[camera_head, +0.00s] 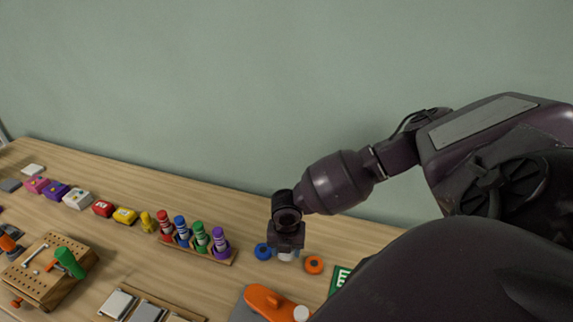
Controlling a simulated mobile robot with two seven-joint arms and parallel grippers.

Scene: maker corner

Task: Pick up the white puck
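The white puck (285,257) shows only in part, below my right gripper (287,249). It sits between a blue ring-like puck (263,251) on its left and an orange one (314,265) on its right. My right gripper points down right over the white puck and hides its upper part. I cannot tell whether the fingers touch the puck or are closed on it. My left gripper is not in view.
A rack of colored markers (228,259) stands left of the pucks. An orange tool (268,299) and a green board (338,279) lie in front. A pegboard block (41,286) and several small colored boxes are at the left. A green wall rises behind the table.

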